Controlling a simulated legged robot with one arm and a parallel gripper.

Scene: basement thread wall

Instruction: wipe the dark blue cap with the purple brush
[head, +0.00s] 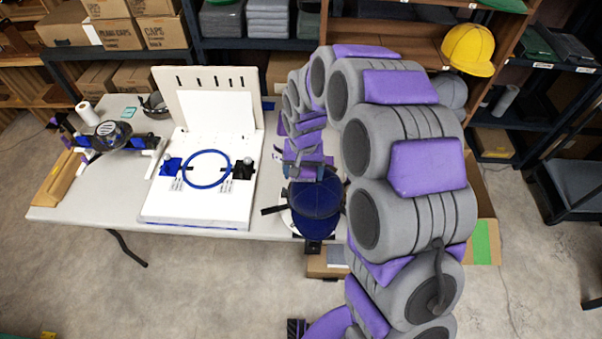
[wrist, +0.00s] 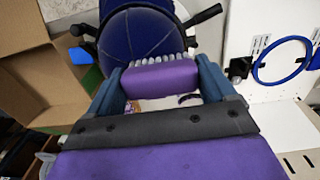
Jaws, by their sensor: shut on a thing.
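The dark blue cap (head: 317,199) sits on a stand at the right part of the table's front edge in the head view. It also fills the top middle of the wrist view (wrist: 142,36). My gripper (head: 305,170) is just behind the cap in the head view. In the wrist view its two blue-grey fingers are shut on the purple brush (wrist: 160,77). The brush's grey bristles point toward the cap and appear right at its lower edge. I cannot tell whether they touch it. My arm hides part of the table's right end.
A white machine (head: 205,205) with a blue hoop (head: 206,151) stands left of the cap. Another device with a dark cap (head: 113,133) is at the table's left end. An open cardboard box (wrist: 35,65) is on the floor beside the table. A yellow cap (head: 467,50) sits on a shelf.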

